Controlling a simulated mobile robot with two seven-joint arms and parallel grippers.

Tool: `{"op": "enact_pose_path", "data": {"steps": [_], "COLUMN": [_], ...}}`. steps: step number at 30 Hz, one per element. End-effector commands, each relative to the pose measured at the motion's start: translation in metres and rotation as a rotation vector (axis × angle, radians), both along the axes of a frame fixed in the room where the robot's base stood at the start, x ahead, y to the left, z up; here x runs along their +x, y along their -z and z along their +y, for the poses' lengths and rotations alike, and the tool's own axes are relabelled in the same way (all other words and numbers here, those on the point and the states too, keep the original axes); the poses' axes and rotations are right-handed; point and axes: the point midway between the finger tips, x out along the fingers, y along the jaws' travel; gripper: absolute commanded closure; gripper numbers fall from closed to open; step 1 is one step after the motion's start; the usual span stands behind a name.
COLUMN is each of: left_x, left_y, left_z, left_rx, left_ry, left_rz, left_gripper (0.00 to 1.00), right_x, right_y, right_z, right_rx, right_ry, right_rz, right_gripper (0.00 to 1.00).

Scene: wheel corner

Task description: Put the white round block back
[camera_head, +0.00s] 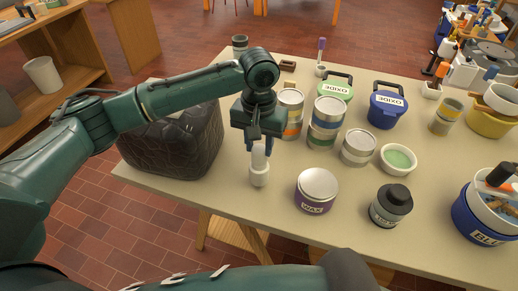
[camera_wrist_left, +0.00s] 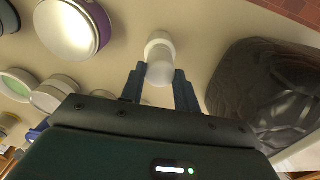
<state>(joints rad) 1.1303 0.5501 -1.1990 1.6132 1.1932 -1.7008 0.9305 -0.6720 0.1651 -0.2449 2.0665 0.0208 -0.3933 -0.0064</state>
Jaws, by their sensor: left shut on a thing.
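My left gripper (camera_head: 258,148) points down near the table's front edge and is shut on the white round block (camera_head: 259,157). In the left wrist view the block (camera_wrist_left: 160,68) is between the two dark fingers (camera_wrist_left: 159,80). A wider white round piece (camera_head: 259,177) is directly below the block on the table; it also shows beyond the block in the left wrist view (camera_wrist_left: 158,41). I cannot tell whether the two touch or are one piece. My right gripper is not in view.
A purple WAX tin (camera_head: 316,190) is to the right. Behind are stacked tins (camera_head: 327,122), and a dark-lidded jar (camera_head: 391,205) is farther right.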

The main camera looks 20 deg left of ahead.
Motion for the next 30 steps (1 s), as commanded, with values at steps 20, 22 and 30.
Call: {"op": "enact_pose_path", "data": {"steps": [20, 22, 30], "left_x": [0.000, 0.000, 0.000], "left_y": [0.022, 0.022, 0.021], "left_z": [0.000, 0.000, 0.000], "left_rx": [0.000, 0.000, 0.000], "left_ry": [0.000, 0.000, 0.000], "left_rz": [0.001, 0.001, 0.000], "left_gripper": [0.55, 0.49, 0.47], "right_x": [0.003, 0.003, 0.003], "right_y": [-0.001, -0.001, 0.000], "right_z": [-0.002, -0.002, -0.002], "right_rx": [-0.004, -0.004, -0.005], "right_ry": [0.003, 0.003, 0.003], "right_rz": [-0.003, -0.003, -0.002], "right_gripper": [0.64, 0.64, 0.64]}}
